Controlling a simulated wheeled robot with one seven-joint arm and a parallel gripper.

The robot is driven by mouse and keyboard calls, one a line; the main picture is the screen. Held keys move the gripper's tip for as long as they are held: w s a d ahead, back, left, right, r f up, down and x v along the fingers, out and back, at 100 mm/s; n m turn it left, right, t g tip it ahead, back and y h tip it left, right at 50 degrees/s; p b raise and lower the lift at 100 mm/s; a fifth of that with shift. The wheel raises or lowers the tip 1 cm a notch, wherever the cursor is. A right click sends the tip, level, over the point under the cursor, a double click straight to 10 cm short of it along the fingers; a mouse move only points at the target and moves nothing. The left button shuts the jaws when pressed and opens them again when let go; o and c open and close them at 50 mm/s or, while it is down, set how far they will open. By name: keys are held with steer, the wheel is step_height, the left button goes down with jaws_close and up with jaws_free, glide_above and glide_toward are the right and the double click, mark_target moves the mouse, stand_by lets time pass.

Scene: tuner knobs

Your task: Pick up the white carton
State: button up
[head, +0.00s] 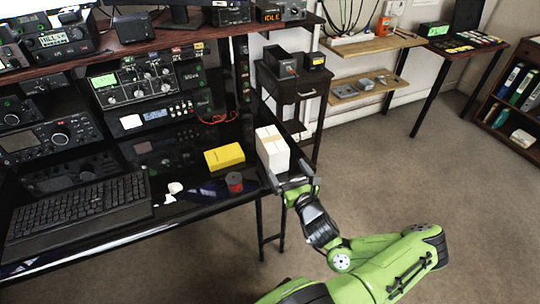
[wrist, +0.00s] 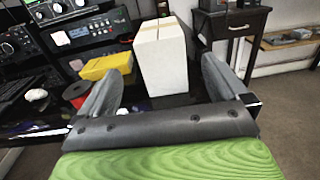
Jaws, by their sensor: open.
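The white carton (head: 272,150) stands upright at the right end of the black glossy desk, with a tan tape strip across its top. In the wrist view the carton (wrist: 163,62) is straight ahead, just beyond and between the fingers. My gripper (head: 285,180) is open at the near side of the carton. Its two grey fingers (wrist: 160,88) are spread wide with the carton's lower part between or just past their tips. I cannot tell whether either finger touches it. The lower near edge of the carton is partly hidden in the head view.
A yellow box (head: 225,157) and a red spool (head: 234,182) lie left of the carton. A keyboard (head: 78,210) is at the left. Radio equipment (head: 133,80) fills the shelf behind. A dark side table (head: 297,85) stands behind the carton. Floor at right is clear.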

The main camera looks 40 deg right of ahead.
mark_target(274, 146)
steer(key=x, duration=1.1)
steer(key=shift+w+d+r, duration=0.2)
steer(key=shift+r, duration=0.15)
steer(key=c, duration=1)
